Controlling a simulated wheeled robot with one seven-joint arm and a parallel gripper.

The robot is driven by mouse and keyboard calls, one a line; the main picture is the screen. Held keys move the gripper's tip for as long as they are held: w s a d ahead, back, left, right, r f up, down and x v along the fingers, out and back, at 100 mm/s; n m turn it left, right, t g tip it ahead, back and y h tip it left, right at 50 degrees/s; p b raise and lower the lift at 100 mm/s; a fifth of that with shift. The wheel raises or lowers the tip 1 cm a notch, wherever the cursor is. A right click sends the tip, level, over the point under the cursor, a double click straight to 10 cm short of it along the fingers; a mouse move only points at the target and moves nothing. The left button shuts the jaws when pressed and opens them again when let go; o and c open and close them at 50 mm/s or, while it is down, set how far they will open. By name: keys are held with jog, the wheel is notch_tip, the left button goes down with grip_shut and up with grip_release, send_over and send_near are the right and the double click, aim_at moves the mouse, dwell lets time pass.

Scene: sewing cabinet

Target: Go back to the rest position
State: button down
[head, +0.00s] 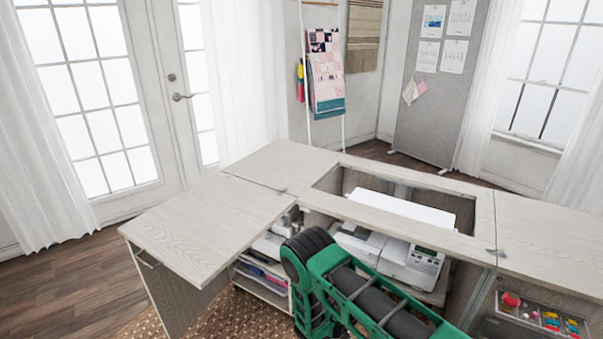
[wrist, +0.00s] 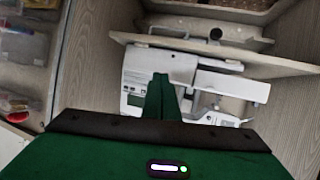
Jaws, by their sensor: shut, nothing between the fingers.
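My gripper (wrist: 160,80) shows in the wrist view with its two green fingers together, shut and empty. It points toward a white sewing machine (wrist: 195,88) inside the cabinet; whether it touches the machine I cannot tell. In the head view my green arm reaches up at the cabinet's front, and my gripper is not visible there. The sewing machine (head: 410,262) sits below the opening in the top of the pale wood cabinet (head: 250,170).
A side leaf (head: 200,225) extends at the left. Shelves with fabrics (head: 262,275) stand under the top. An open door with trays of notions (head: 540,318) is at the right. They also show at the wrist view's left (wrist: 22,60). Floor at left (head: 70,290) is clear.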

jog(key=s+d+r+m+g+y, duration=0.1)
jog(key=s+d+r+g, duration=0.4)
jog(key=r, duration=0.6)
jog(key=s+d+r+m+g+y, duration=0.1)
jog(key=s+d+r, duration=0.2)
jog(key=d+r, duration=0.6)
jog(key=s+d+r+m+g+y, duration=0.1)
jog(key=s+d+r+g, duration=0.25)
jog(key=r, duration=0.85)
jog(key=s+d+r+n+y, duration=0.1)
jog(key=s+r+y, duration=0.1)
jog(key=s+r, duration=0.45)
jog(key=s+d+r+n+y, duration=0.15)
jog(key=s+r, duration=0.25)
jog(key=s, duration=0.6)
jog(key=s+a+r+n+y, duration=0.1)
jog(key=s+a+r+y, duration=0.1)
jog(key=s, duration=0.5)
jog(key=s+a+r+n+y, duration=0.1)
jog(key=s+a, duration=0.3)
jog(key=s, duration=0.4)
jog(key=shift+s+r+n+y, duration=0.25)
jog(key=shift+r+n+y, duration=0.1)
jog(key=shift+r, duration=0.35)
jog(key=shift+t, duration=0.25)
jog(key=shift+w+f, duration=0.25)
jog(key=shift+w, duration=0.4)
